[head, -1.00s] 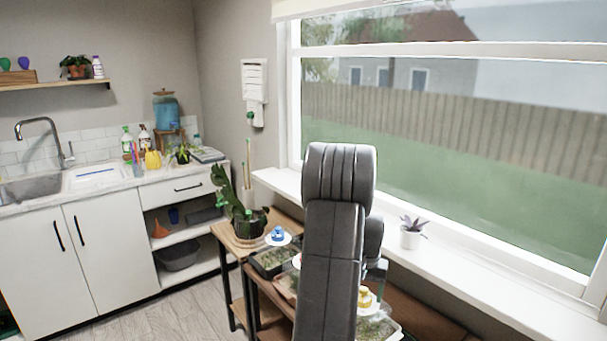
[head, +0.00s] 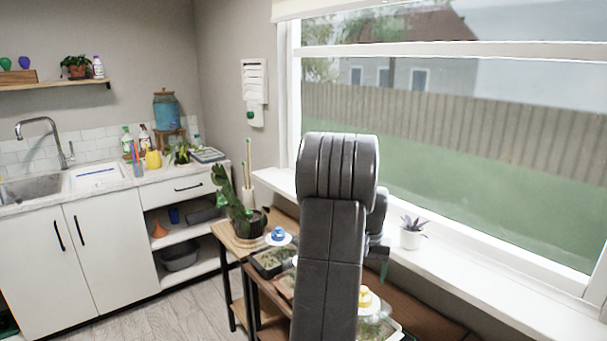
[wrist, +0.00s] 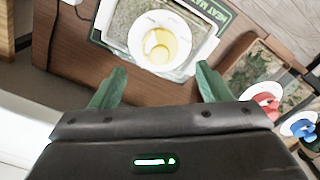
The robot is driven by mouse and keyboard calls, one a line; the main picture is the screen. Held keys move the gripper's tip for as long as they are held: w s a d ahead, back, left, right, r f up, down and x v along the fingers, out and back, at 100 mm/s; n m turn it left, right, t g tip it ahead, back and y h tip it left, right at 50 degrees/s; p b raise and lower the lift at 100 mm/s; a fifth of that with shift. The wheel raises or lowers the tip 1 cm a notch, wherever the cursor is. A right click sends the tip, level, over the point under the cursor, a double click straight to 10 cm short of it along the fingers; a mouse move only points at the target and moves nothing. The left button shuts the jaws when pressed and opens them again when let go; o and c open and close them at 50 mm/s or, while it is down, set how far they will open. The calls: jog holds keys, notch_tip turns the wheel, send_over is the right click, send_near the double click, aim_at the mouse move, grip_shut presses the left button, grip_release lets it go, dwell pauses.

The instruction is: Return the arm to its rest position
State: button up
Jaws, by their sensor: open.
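My gripper (wrist: 158,88) shows in the wrist view with its two green fingers spread wide apart and nothing between them. Beyond the fingertips, a white round dish with a yellow thing (wrist: 160,45) in it sits over a tray on the heat mat (wrist: 212,42). In the head view, my dark arm stands upright in front of the bench and hides part of it. The gripper itself is mostly hidden behind the arm there.
A wooden bench (wrist: 75,75) holds trays and dishes with red (wrist: 266,104) and blue (wrist: 306,130) tops. A potted succulent (head: 412,233) stands on the windowsill (head: 470,278). A large plant (head: 240,205) stands left of my arm. The floor (head: 165,310) at left is clear.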

notch_tip(320, 180, up, 6)
notch_tip(320, 180, down, 14)
jog(key=shift+s+r, duration=0.1)
jog(key=shift+r+m, duration=0.15)
jog(key=shift+m, duration=0.25)
jog(key=shift+m+p, duration=0.35)
jog(key=shift+m, duration=0.55)
jog(key=m, duration=0.3)
jog(key=shift+m+p, duration=0.3)
jog(key=shift+m, duration=0.1)
jog(key=m, duration=0.3)
jog(key=shift+m+p, duration=0.35)
jog(key=shift+m, duration=0.05)
jog(key=shift+r, duration=1.3)
